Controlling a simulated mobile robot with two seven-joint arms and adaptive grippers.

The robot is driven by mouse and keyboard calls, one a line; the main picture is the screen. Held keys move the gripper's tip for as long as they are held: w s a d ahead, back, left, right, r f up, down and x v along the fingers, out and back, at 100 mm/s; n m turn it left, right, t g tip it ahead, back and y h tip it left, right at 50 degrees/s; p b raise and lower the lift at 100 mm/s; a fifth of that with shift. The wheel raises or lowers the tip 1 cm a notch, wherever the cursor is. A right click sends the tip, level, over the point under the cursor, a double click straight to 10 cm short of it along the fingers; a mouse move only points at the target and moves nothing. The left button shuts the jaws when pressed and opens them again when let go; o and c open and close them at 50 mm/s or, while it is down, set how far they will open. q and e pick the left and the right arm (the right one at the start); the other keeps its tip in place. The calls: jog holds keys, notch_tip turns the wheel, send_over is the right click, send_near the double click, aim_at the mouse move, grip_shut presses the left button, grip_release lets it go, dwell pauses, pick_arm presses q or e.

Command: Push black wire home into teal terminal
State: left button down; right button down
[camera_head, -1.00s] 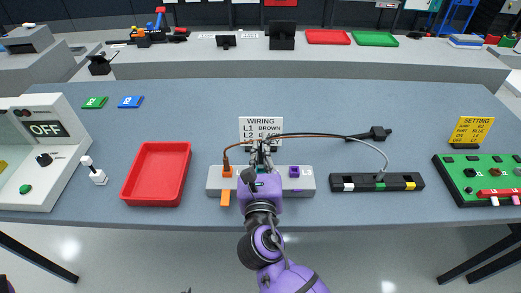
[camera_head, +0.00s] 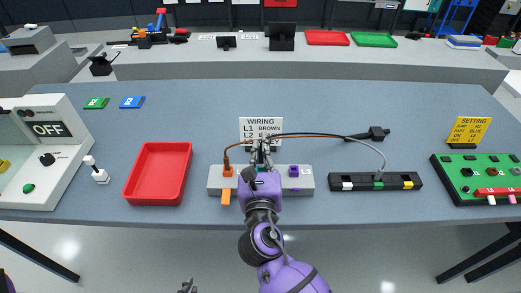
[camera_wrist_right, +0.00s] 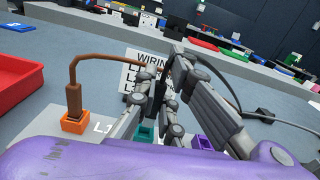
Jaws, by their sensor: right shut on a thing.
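My right gripper (camera_head: 262,152) is over the middle of the grey terminal block (camera_head: 216,184). It is shut on the black wire (camera_wrist_right: 163,84), whose end hangs between the fingertips in the wrist view. The teal terminal (camera_wrist_right: 147,133) is partly hidden behind the fingers, below the wire's end. I cannot tell whether the wire's tip is inside it. The brown wire (camera_wrist_right: 74,92) stands in the orange terminal (camera_wrist_right: 76,124) on the left. The purple terminal (camera_wrist_right: 203,142) is on the right. Fingertips of my left gripper (camera_head: 187,286) show at the bottom edge; their opening is unclear.
A wiring sign (camera_head: 261,122) stands behind the block. A red tray (camera_head: 130,188) is to the left. A black strip (camera_head: 362,182) with a grey cable is to the right, and a black cable connector (camera_head: 378,133) lies behind it. The table behind the sign is clear.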

pick_arm(q)
jog(key=shift+s+a, duration=0.2)
jog(key=shift+a, duration=0.05)
dwell(0.3)
jog(key=shift+w+d+r+p, duration=0.25)
jog(key=shift+w+r+p, duration=0.1)
jog(key=shift+w+r, duration=0.35)
jog(key=shift+w, duration=0.1)
jog(key=shift+f, duration=0.15)
pick_arm(e)
jog(key=shift+f, duration=0.1)
jog(key=shift+f, duration=0.35)
jog(key=shift+f+b, duration=0.3)
jog(key=shift+b, duration=0.1)
pick_arm(q)
jog(key=shift+s+a+f, duration=0.15)
jog(key=shift+s+f, duration=0.8)
jog(key=shift+s, duration=0.15)
pick_arm(e)
jog(key=shift+f, duration=0.15)
